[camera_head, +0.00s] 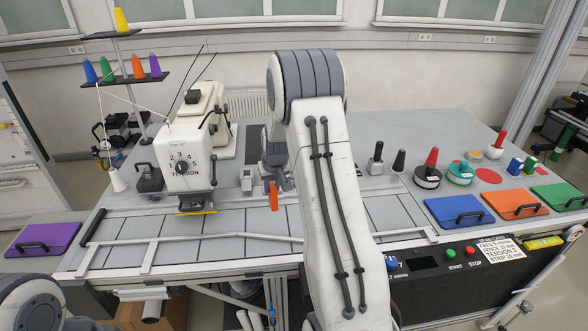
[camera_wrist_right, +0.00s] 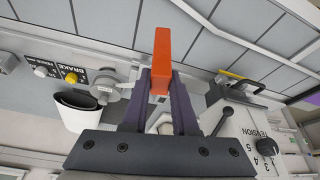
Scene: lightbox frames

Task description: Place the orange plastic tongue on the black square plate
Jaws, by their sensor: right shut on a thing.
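The orange plastic tongue (camera_head: 273,197) hangs below my right gripper (camera_head: 274,178), over the grey table near the middle. In the right wrist view the orange tongue (camera_wrist_right: 161,55) sticks out from between the dark fingertips of my right gripper (camera_wrist_right: 161,84), which is shut on it. A dark flat panel (camera_head: 254,137) shows on the table behind, partly hidden by my right arm; I cannot tell whether it is the black square plate. My left gripper is out of the picture; only part of my left arm shows at the lower left.
A white sewing machine (camera_head: 183,157) stands left of my right gripper. Blue (camera_head: 458,210), orange (camera_head: 514,204) and green (camera_head: 560,197) handled lids lie at the right. A purple lid (camera_head: 43,239) lies at the far left. A control panel (camera_head: 450,258) is on the front.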

